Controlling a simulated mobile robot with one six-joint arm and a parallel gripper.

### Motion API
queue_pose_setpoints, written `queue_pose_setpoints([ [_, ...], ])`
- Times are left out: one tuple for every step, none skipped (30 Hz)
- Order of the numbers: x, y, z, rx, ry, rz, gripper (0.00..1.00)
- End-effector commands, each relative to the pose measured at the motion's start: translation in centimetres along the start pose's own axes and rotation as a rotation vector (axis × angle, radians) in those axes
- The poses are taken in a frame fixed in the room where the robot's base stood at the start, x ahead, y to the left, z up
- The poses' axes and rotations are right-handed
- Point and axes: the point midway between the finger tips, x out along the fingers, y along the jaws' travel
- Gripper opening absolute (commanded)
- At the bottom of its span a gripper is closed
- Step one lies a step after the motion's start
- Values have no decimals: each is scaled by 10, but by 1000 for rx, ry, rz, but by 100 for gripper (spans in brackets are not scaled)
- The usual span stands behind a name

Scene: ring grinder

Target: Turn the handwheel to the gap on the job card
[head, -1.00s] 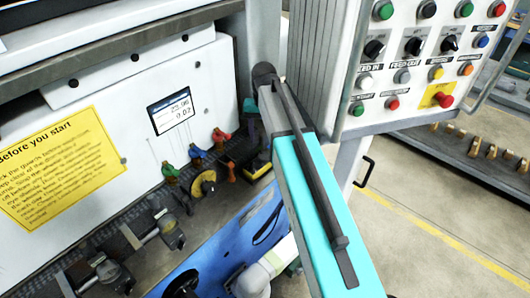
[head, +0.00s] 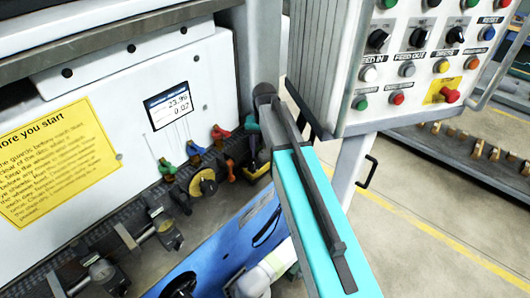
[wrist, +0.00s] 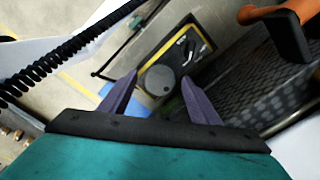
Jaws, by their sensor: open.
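In the wrist view my gripper (wrist: 160,76) is open, with its two purple fingers apart and nothing held. Beyond and between the fingertips is a grey round disc (wrist: 160,80) on a dark panel with a yellow border (wrist: 188,38); I cannot tell whether this disc is the handwheel or whether the fingers touch it. In the head view my teal arm hides the gripper. A yellow wheel with a dark hub (head: 204,183) sits on the machine front. A small display (head: 170,107) above it seems to read 23.96 and 0.02. I cannot identify a job card.
Green, blue and red levers (head: 194,149) stand around the yellow wheel. An orange handle (wrist: 285,28) is close at the wrist view's upper right. A button panel (head: 420,65) hangs right of my arm. A yellow notice (head: 55,160) is at left. Open floor (head: 440,205) lies right.

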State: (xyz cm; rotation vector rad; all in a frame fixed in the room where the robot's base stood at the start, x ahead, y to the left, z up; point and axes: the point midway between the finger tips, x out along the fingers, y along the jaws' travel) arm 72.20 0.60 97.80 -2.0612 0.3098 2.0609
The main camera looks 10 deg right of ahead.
Motion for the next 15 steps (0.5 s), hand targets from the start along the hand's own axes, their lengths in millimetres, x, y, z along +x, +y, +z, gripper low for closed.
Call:
queue_pose_setpoints([
  [0, 0, 0, 0, 0, 0, 57],
  [0, 0, 0, 0, 0, 0, 57],
  [0, 0, 0, 0, 0, 0, 57],
  [0, 0, 0, 0, 0, 0, 57],
  [0, 0, 0, 1, 0, 0, 53],
  [0, 0, 0, 1, 0, 0, 47],
  [0, 0, 0, 1, 0, 0, 42],
  [0, 0, 0, 1, 0, 0, 36],
  [0, 0, 0, 1, 0, 0, 30],
  [0, 0, 0, 1, 0, 0, 25],
  [0, 1, 0, 1, 0, 0, 20],
  [0, 1, 0, 1, 0, 0, 15],
  [0, 1, 0, 1, 0, 0, 15],
  [0, 1, 0, 1, 0, 0, 15],
  [0, 1, 0, 2, 0, 0, 15],
])
